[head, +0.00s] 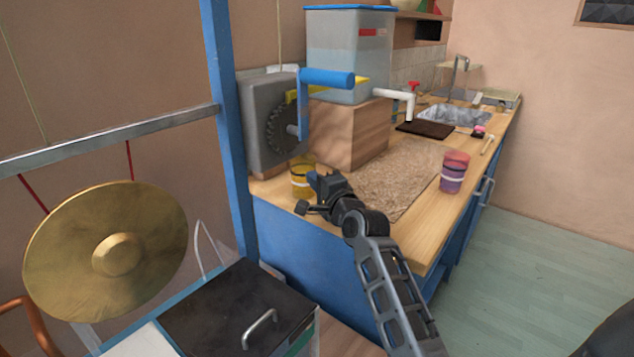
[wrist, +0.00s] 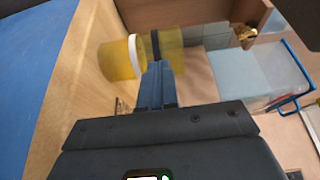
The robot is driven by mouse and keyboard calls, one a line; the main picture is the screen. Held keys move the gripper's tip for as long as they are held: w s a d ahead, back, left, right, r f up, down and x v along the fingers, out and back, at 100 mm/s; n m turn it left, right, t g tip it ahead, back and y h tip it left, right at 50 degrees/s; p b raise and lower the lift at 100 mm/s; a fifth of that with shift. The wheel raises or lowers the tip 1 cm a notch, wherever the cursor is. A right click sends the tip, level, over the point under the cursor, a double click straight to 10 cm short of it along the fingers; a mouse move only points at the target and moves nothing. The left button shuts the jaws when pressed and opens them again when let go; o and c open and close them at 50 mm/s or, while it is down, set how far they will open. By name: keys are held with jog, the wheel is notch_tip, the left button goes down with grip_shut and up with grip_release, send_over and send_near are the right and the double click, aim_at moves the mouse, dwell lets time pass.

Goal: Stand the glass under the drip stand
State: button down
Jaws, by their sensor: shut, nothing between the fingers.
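A yellow see-through glass (head: 299,175) with a dark band and a white band stands on the worktop beside the grey crank box; my gripper partly hides it. In the wrist view the yellow glass (wrist: 122,66) lies just beyond my fingertips. My gripper (head: 314,181) is shut and empty, and its closed fingers (wrist: 158,72) show in front of the glass; I cannot tell whether they touch it. A second glass (head: 454,172), red and purple with a pale band, stands near the front edge. A thin stand (head: 460,68) rises by the sink; I cannot tell whether it is the drip stand.
A grey crank box (head: 262,120) with a blue handle and a wooden block (head: 350,135) under a water tank (head: 348,45) stand behind my gripper. A white spout (head: 398,95) juts right. A speckled mat (head: 395,180) is bare. A gong (head: 105,250) hangs left.

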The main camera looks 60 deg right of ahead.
aim_at(302, 168)
jog(key=x, duration=0.7)
jog(key=shift+w+d, duration=0.1)
jog(key=shift+w, duration=0.05)
dwell(0.3)
